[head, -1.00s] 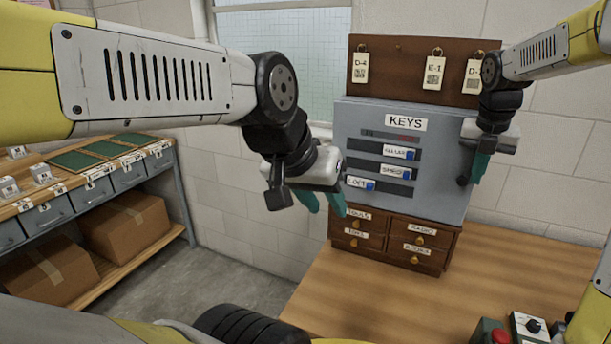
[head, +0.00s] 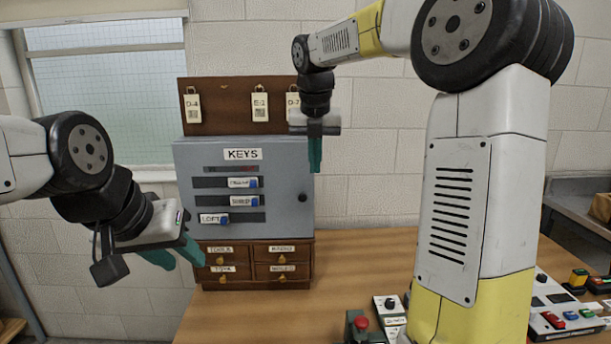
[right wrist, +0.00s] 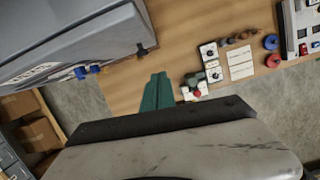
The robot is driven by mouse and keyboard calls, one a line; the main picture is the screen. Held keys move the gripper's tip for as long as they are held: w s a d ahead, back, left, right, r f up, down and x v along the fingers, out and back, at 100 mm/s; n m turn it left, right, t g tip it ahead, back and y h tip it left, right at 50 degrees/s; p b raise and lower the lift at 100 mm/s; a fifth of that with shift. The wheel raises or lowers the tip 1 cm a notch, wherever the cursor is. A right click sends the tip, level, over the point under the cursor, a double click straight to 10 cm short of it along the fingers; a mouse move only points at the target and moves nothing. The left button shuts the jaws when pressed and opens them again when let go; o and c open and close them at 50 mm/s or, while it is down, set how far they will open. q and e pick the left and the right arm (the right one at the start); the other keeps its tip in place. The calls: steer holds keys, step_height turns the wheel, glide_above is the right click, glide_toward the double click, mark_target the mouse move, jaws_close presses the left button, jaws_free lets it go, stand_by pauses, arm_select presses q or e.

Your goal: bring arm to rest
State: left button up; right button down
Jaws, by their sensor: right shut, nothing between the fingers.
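My right gripper (head: 315,168) hangs fingers down in front of the right edge of the grey KEYS cabinet (head: 290,165), its green fingers together and empty. They also show together in the right wrist view (right wrist: 158,92), above the wooden surface, with the cabinet (right wrist: 75,45) at upper left. My left gripper (head: 184,262) is at the left in the head view, in front of the cabinet's lower left corner. Its two green fingers are apart, with nothing seen between them. My right arm's thick links fill the right of the head view and hide part of the table.
A brown board (head: 225,110) with hanging key tags is above the cabinet; small wooden drawers (head: 255,263) are below it. A red button box (head: 362,325) and a control panel (head: 560,318) stand on the wooden table (head: 375,262). Bare tabletop lies right of the drawers.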

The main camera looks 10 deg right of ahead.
steer(key=s+d+f+m+t+y, duration=0.1)
steer(key=s+f+m, duration=0.2)
steer(key=s+m, duration=0.9)
steer(key=s+d+f+m+t+y, duration=0.1)
steer(key=s+d+f+m+t, duration=0.1)
steer(key=s+m, duration=1)
steer(key=f+m, duration=0.1)
steer(key=m, duration=0.8)
steer(key=shift+s+f+t+y, duration=0.3)
steer(key=shift+s+f, duration=0.1)
